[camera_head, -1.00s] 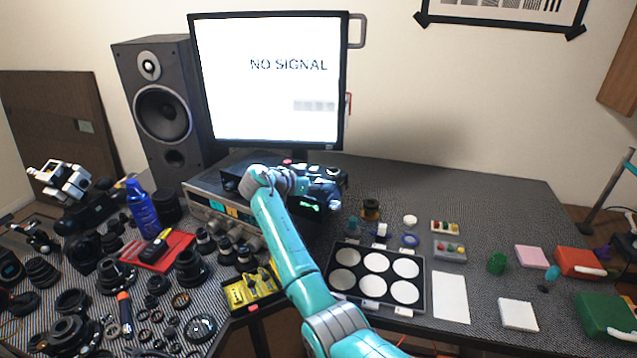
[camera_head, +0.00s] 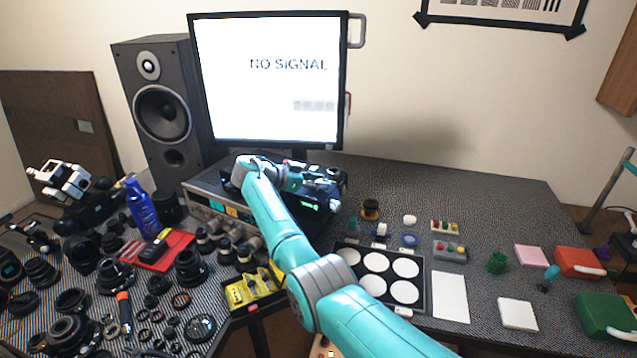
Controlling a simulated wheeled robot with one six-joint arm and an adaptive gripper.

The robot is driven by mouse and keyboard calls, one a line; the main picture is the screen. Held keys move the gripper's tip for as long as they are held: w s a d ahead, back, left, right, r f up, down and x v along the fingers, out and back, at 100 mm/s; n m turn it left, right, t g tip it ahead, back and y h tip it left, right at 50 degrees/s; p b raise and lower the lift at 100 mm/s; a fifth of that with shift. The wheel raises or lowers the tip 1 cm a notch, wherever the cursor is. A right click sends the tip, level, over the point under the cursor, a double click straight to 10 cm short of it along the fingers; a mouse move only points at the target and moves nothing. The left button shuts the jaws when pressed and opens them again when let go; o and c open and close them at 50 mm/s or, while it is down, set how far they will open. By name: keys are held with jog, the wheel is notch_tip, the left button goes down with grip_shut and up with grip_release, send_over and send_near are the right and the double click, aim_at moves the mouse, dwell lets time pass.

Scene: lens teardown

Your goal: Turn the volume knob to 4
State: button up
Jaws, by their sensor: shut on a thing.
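A black unit with a small green display (camera_head: 309,206) sits on top of a silver amplifier (camera_head: 207,205) below the monitor. My teal and grey arm reaches up from the bottom and bends right across the unit. My gripper (camera_head: 328,186) is small and dark at the unit's right part. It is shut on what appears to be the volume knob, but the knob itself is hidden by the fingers. The knob's marks and setting cannot be read.
A monitor (camera_head: 270,125) reading "NO SIGNAL" stands close behind my gripper, with a speaker (camera_head: 163,135) left. Lens parts crowd the left table. A yellow tray (camera_head: 240,296) and a tray of white discs (camera_head: 420,292) lie in front. The back right table is clear.

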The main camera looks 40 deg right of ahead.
jog(key=shift+f, duration=0.15)
jog(key=o, duration=1.2)
jog(key=shift+c, duration=0.2)
jog(key=v, duration=1.2)
jog(key=shift+s, duration=0.1)
